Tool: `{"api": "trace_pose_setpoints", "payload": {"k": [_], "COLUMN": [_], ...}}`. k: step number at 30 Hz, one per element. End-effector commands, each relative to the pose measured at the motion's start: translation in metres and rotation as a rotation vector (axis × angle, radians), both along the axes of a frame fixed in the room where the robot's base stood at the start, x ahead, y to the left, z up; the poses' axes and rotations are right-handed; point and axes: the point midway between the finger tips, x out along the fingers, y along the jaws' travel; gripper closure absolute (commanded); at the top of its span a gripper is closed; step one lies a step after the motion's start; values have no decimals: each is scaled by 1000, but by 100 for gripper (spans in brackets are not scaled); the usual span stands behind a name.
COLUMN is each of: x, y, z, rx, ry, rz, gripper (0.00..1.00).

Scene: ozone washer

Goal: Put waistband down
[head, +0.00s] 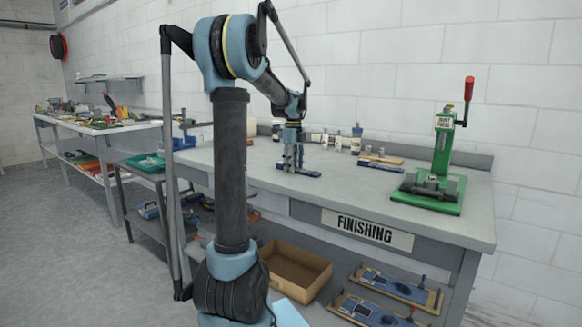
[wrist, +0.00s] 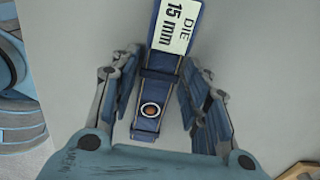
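A blue waistband (wrist: 147,125) with a round copper-coloured button and a white tag reading "DIE 15 mm" lies flat on the grey bench. In the head view the waistband (head: 309,173) lies on the FINISHING bench under my gripper (head: 291,167). In the wrist view my gripper (wrist: 161,72) has one finger on each side of the waistband. The fingers are spread, and a gap shows between each finger and the band. The far end of the waistband is cut off by the top of the wrist view.
A green press (head: 432,185) with a red handle stands at the bench's right. A cardboard box (head: 295,270) is below.

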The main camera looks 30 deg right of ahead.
Motion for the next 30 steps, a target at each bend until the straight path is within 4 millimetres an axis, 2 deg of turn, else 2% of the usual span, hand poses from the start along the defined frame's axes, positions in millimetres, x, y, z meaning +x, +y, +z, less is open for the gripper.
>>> {"api": "trace_pose_setpoints", "payload": {"k": [10,14,17,30], "x": [0,0,0,0], "y": [0,0,0,-1], "z": [1,8,20,98], "rx": [0,0,0,0], "ry": [0,0,0,0], "rz": [0,0,0,-1], "gripper": [47,47,47,47]}}
